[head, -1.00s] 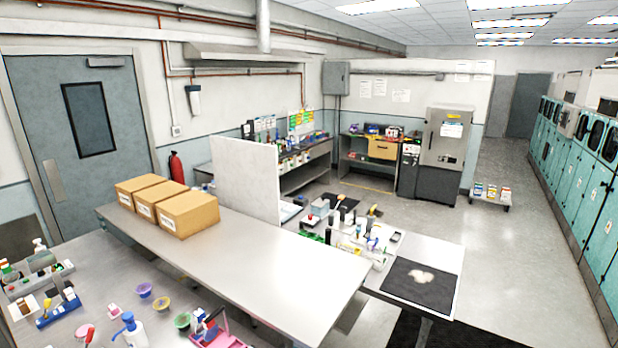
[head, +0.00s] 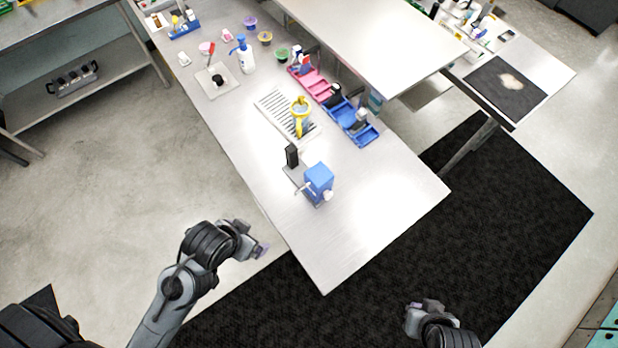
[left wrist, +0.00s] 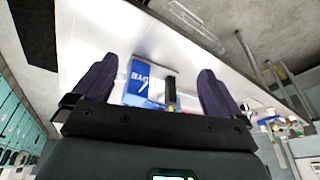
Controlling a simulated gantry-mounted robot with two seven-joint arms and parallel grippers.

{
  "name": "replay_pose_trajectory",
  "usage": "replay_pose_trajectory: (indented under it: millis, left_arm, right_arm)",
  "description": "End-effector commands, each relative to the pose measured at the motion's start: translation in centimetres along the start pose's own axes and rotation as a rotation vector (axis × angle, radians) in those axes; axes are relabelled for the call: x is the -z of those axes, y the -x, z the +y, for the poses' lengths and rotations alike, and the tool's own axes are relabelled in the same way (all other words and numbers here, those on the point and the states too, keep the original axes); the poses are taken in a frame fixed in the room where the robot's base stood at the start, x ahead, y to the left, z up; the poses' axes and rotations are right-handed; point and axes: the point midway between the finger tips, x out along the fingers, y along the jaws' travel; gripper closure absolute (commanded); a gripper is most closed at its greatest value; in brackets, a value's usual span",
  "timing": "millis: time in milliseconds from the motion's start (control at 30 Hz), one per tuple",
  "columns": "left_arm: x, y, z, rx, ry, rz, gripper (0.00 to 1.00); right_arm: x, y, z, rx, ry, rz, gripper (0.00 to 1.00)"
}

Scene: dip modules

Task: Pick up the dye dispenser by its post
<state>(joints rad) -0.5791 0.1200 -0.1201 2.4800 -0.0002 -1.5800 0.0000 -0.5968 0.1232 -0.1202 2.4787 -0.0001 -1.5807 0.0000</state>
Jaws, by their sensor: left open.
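The dye dispenser appears to be the blue boxy unit (head: 318,181) near the front end of the steel table, with a dark post (head: 292,155) standing beside it at the back left. In the left wrist view the blue unit (left wrist: 140,82), with white lettering, and a dark post (left wrist: 170,92) show between the finger tips. My left gripper (head: 262,250) is off the table's left edge, apart from the unit, open and empty. My right gripper (head: 412,308) is low at the right over the black mat; its fingers are too small to read.
A white rack (head: 285,112) with a yellow item (head: 300,115) lies behind the unit. Pink (head: 310,82) and blue (head: 350,122) trays are to its right. A blue-topped pump bottle (head: 243,56) stands farther back. The table's front corner (head: 340,255) is bare.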

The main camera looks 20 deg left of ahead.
Motion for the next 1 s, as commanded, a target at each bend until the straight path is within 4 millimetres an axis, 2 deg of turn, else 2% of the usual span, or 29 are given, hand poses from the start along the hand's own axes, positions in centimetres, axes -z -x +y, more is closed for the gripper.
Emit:
replay_pose_trajectory:
  millis: [100, 267, 467, 500, 833, 1000]
  left_arm:
    - [0.0, 0.0, 0.0, 0.000, 0.000, 0.001, 0.00]
    - [0.0, 0.0, 0.0, 0.000, 0.000, 0.000, 0.00]
    - [0.0, 0.0, 0.0, 0.000, 0.000, 0.000, 0.31]
    - [0.0, 0.0, 0.0, 0.000, 0.000, 0.000, 0.32]
    - [0.0, 0.0, 0.0, 0.000, -0.023, 0.004, 0.32]
    - [2.0, -0.1, 0.5, 0.004, -0.164, 0.111, 0.32]
  right_arm:
    - [1.2, 0.3, 0.1, -0.003, -0.002, 0.027, 1.00]
    - [1.2, 0.4, 0.1, -0.001, -0.004, 0.028, 1.00]
    - [0.9, 0.3, 0.0, 0.001, -0.005, 0.020, 1.00]
    - [0.8, 0.2, 0.0, 0.002, -0.005, 0.018, 1.00]
    - [0.7, 0.2, 0.0, 0.002, -0.005, 0.015, 1.00]
    - [0.7, 0.2, 0.0, 0.000, -0.004, 0.016, 1.00]
